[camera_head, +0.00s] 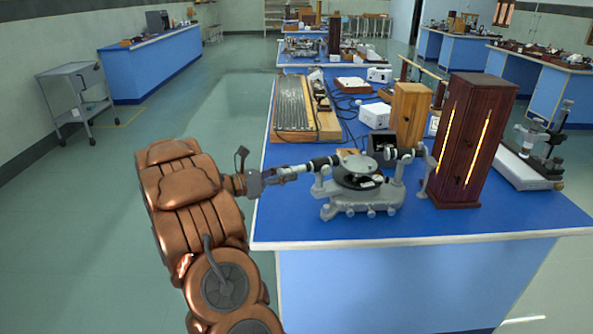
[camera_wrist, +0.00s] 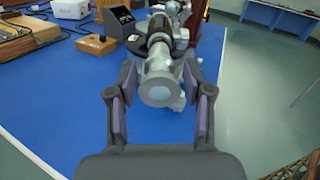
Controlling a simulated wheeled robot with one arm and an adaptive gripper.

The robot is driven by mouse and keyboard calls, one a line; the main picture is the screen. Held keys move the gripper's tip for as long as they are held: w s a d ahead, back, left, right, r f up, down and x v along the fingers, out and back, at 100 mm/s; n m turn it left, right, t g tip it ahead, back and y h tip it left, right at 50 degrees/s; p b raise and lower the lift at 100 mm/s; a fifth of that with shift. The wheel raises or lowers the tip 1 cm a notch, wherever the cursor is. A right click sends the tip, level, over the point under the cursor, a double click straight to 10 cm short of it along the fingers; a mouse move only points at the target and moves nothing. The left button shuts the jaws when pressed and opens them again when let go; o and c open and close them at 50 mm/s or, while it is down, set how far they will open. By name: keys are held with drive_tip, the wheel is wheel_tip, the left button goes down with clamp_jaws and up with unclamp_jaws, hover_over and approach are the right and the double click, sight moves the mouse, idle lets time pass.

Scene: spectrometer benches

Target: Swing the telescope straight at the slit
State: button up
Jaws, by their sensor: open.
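The grey spectrometer (camera_head: 360,201) stands near the front edge of the blue bench. Its telescope (camera_head: 322,162) sticks out to the left, toward my arm. The collimator (camera_head: 398,154) is on the right side, facing the dark wooden lamp box (camera_head: 474,140) with glowing slots. The telescope and collimator look roughly in line in the head view; exact alignment cannot be told. My gripper (camera_head: 288,174) is at the telescope's outer end. In the wrist view the telescope's round end (camera_wrist: 160,84) sits between my open fingers, with gaps on both sides. The slit itself is too small to make out.
A small black box (camera_head: 381,147) and a light wooden cabinet (camera_head: 410,113) stand behind the spectrometer. A wooden board with a grey ribbed top (camera_head: 292,108) lies at the back left. Another instrument (camera_head: 535,160) stands right of the lamp box. The bench's front left surface is clear.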

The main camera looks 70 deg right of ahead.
sight(297, 170)
drive_tip(key=shift+x, duration=1.95)
clamp_jaws()
